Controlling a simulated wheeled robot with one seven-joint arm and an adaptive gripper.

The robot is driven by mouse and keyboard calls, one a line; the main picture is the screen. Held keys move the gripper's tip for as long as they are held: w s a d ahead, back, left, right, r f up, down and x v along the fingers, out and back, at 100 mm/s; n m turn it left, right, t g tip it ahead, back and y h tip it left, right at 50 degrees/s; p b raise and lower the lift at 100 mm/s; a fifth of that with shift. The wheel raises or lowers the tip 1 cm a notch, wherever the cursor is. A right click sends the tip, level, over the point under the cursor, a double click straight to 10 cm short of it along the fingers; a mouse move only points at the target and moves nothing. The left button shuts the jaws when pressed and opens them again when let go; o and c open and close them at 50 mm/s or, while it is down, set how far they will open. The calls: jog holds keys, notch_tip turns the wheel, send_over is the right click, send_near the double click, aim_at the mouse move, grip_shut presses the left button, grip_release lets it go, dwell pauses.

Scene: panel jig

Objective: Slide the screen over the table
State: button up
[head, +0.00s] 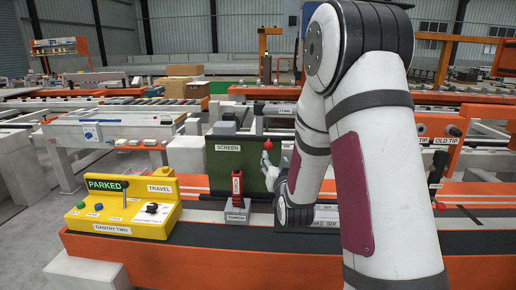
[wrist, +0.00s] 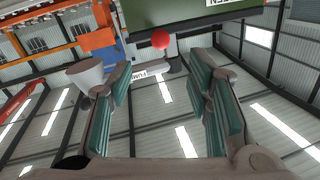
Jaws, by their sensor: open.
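The dark green screen (head: 232,165), labelled SCREEN, stands upright behind the orange-edged table (head: 190,262) in the head view. A red ball knob (head: 268,146) is at its right side. In the wrist view the screen (wrist: 180,10) crosses the top, with the red knob (wrist: 161,40) just below its edge. My gripper (wrist: 163,90) is open and empty, and the knob lies beyond its fingertips, apart from them. In the head view my gripper (head: 268,168) is just below the knob, partly hidden by my arm.
A small grey stand with a red and black upright piece (head: 237,200) is in front of the screen. My arm hides much of the table's right part.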

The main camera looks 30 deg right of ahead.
aim_at(269, 147)
jog(key=x, duration=1.3)
jog(key=shift+w, duration=0.25)
jog(key=shift+r, duration=0.1)
grip_shut()
